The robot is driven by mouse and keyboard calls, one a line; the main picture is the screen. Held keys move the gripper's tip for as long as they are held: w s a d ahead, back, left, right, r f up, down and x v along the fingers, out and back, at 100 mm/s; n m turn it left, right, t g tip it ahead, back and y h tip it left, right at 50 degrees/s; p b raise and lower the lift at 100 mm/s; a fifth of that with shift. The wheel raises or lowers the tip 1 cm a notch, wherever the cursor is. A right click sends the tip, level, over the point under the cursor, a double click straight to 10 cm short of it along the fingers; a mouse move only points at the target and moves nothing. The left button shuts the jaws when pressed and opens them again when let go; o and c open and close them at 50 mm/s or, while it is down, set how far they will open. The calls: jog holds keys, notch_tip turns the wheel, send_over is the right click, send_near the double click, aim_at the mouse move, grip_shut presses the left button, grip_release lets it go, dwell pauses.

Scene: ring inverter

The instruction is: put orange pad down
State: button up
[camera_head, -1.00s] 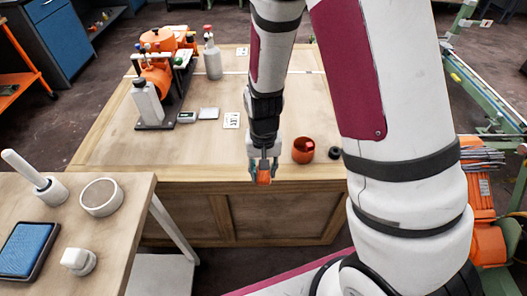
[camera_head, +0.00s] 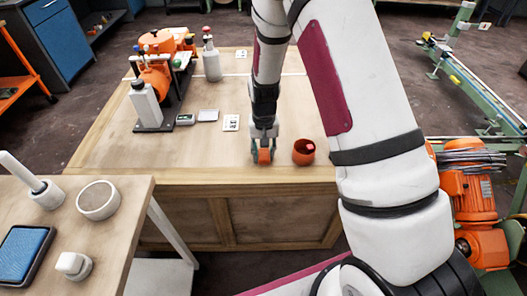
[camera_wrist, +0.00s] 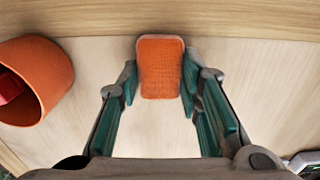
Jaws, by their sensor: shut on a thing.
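The orange pad (camera_wrist: 160,68) is a small rounded rectangle held between the two fingers of my gripper (camera_wrist: 160,85) in the wrist view. In the head view my gripper (camera_head: 264,151) points down near the front edge of the wooden table (camera_head: 200,178), with the orange pad (camera_head: 264,156) at its fingertips. The pad appears over the tabletop; I cannot tell whether it touches the wood.
An orange cup (camera_head: 304,152) with a red thing inside stands close to the right of my gripper; it also shows in the wrist view (camera_wrist: 52,75). A white card (camera_head: 231,123) lies behind. A bottle (camera_head: 146,105) and an orange machine (camera_head: 158,75) stand back left. Bare wood lies left of the gripper.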

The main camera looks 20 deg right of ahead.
jog(key=shift+f, duration=0.15)
jog(key=o, duration=1.1)
jog(key=shift+o, duration=0.2)
